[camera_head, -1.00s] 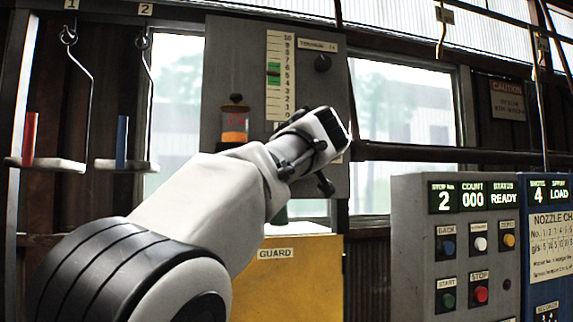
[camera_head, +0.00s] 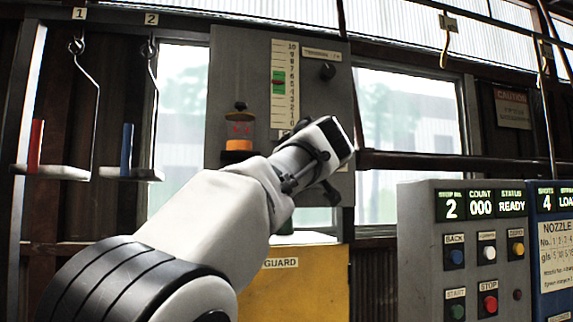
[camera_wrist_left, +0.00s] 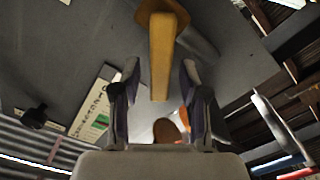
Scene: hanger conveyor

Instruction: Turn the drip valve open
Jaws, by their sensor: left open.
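An orange-yellow lever (camera_wrist_left: 162,62) sticks out from the grey panel in the left wrist view, its round base at the top. I take it to be the drip valve's handle; my arm hides it in the head view. My left gripper (camera_wrist_left: 159,82) is open, with one finger on each side of the lever and visible gaps between. In the head view the left gripper (camera_head: 318,165) is in front of the grey panel (camera_head: 226,75), below the scale. My right gripper is not in view.
The panel also carries a level scale (camera_head: 279,105) and a dark knob (camera_head: 327,71). Hanging trays (camera_head: 52,171) are at the left. A yellow guard (camera_head: 310,290) is below. A control box (camera_head: 420,260) stands at the right, showing READY.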

